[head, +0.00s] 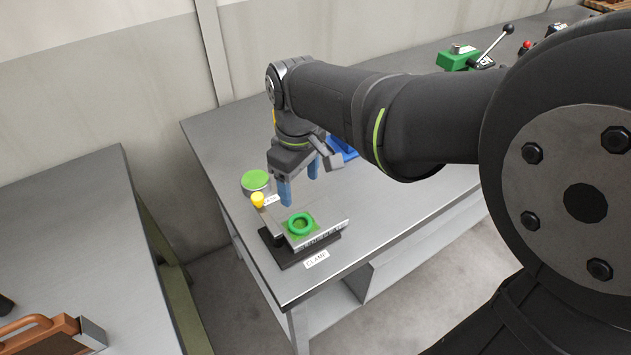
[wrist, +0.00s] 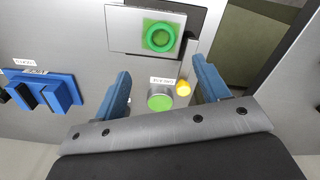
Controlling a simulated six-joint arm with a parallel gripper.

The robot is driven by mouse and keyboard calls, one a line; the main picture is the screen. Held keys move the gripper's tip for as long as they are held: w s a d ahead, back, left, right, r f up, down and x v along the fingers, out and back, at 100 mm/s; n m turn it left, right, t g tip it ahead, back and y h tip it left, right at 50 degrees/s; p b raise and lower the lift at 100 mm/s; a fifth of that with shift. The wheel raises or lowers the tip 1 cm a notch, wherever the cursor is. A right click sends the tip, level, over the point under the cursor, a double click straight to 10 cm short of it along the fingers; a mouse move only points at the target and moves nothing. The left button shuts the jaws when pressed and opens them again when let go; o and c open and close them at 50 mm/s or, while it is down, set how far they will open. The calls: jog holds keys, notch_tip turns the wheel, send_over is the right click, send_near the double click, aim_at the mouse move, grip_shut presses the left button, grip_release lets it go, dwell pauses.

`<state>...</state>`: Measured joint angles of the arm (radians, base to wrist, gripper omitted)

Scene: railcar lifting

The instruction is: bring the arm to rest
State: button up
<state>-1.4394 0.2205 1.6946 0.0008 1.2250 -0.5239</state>
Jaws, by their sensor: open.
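My gripper (head: 299,181) is open, with two blue fingers pointing down above the grey table (head: 395,215). Nothing shows between the fingers. In the wrist view my gripper (wrist: 162,88) also has its fingers spread wide and empty. Ahead of it is a metal plate with a green ring (head: 301,223) on a green patch, set on a black base labelled CLAMP (head: 283,262). The ring also shows in the wrist view (wrist: 173,37). The fingers are apart from the ring.
A round green-topped disc (head: 255,179) and a yellow knob (head: 257,199) stand left of the gripper. A blue fixture (head: 342,151) lies behind it. A green lever device (head: 460,58) is at the far end. Another bench (head: 80,215) stands left, across a gap.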

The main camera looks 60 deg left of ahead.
aim_at(301, 222)
dwell(0.4)
notch_tip(301, 222, down, 12)
jog(key=shift+r, duration=1.95)
jog(key=shift+f, duration=0.1)
